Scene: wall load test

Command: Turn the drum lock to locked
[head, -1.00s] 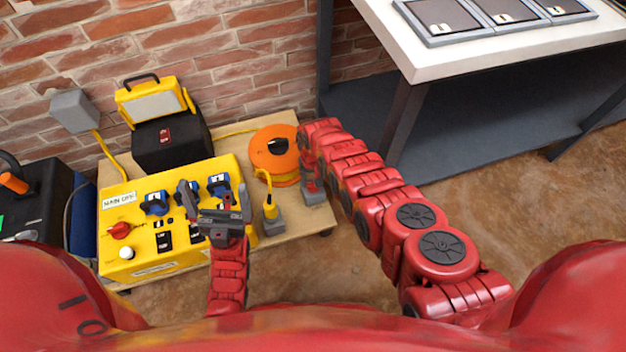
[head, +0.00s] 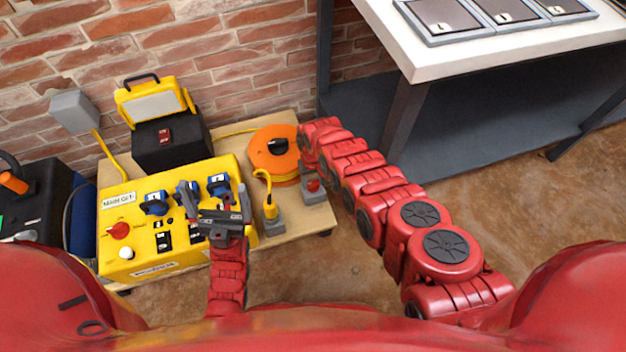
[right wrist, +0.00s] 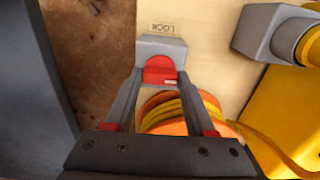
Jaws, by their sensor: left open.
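The drum lock is a red knob (head: 313,185) on a grey block, at the right end of the wooden board in the head view. In the right wrist view the red knob (right wrist: 160,70) sits on its grey block beside the lettering LOCK. My right gripper (right wrist: 160,76) is open, its fingertips on either side of the knob with thin gaps; contact is not clear. In the head view my right arm hides most of that gripper. The orange cable drum (head: 262,152) lies left of the lock. My left gripper (head: 214,190) is open above the yellow panel.
The yellow panel (head: 180,258) carries blue sockets and a red rotary knob (head: 119,230). A yellow plug on a grey block (head: 270,222) stands between panel and lock. A black box (head: 172,150) with a yellow lamp stands behind. A white-topped table (head: 450,65) is at upper right.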

